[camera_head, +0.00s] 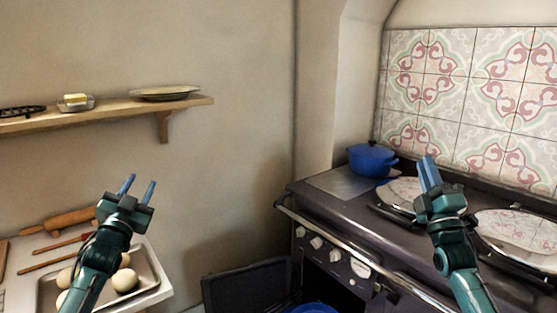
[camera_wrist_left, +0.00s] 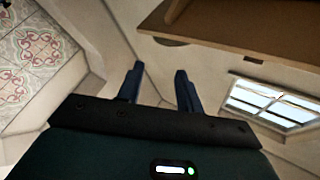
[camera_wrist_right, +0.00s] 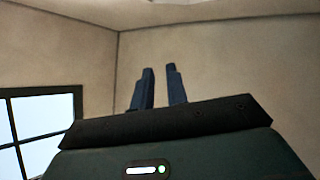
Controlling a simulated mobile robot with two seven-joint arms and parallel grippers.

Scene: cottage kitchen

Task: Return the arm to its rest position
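My left gripper (camera_head: 138,187) is raised in front of the bare wall, above the baking tray and below the wooden shelf. Its two blue fingers stand apart with nothing between them, as the left wrist view (camera_wrist_left: 158,80) also shows. My right gripper (camera_head: 429,172) is raised in front of the stove top, pointing up. Its fingers look close together in the head view, but the right wrist view (camera_wrist_right: 160,72) shows a narrow empty gap between them. Neither gripper touches anything that I can see.
A tray (camera_head: 160,290) with several pale round items stands at lower left beside a rolling pin (camera_head: 62,222). A shelf (camera_head: 125,111) holds a plate and a butter dish. The stove (camera_head: 345,255) carries a blue pot (camera_head: 370,160); its oven door (camera_head: 245,288) hangs open.

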